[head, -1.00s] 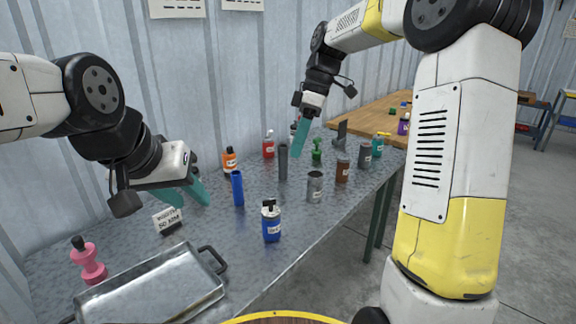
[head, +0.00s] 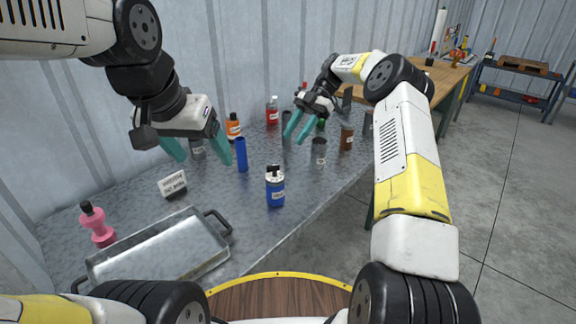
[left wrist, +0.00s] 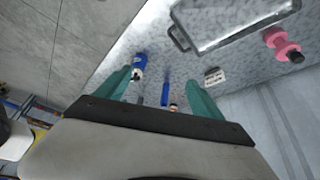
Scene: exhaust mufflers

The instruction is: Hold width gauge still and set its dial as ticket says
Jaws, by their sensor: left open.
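A small white ticket card (head: 172,184) stands on the grey metal bench, left of centre; its print is too small to read surely now. It also shows in the left wrist view (left wrist: 214,77). I cannot tell surely which object is the width gauge; a pink spool-shaped piece with a black knob (head: 98,226) stands at the bench's left end. My left gripper (head: 204,160) is open and empty above the bench, behind the card and left of a blue cylinder (head: 241,155). My right gripper (head: 298,136) is open, its fingers near a dark grey cylinder (head: 286,130) further back.
A metal tray (head: 215,262) with black handles lies at the front. A blue bottle (head: 275,188) stands near the front edge. An orange bottle (head: 233,127), a red bottle (head: 272,112), a grey can (head: 319,151) and a brown can (head: 346,138) stand further back.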

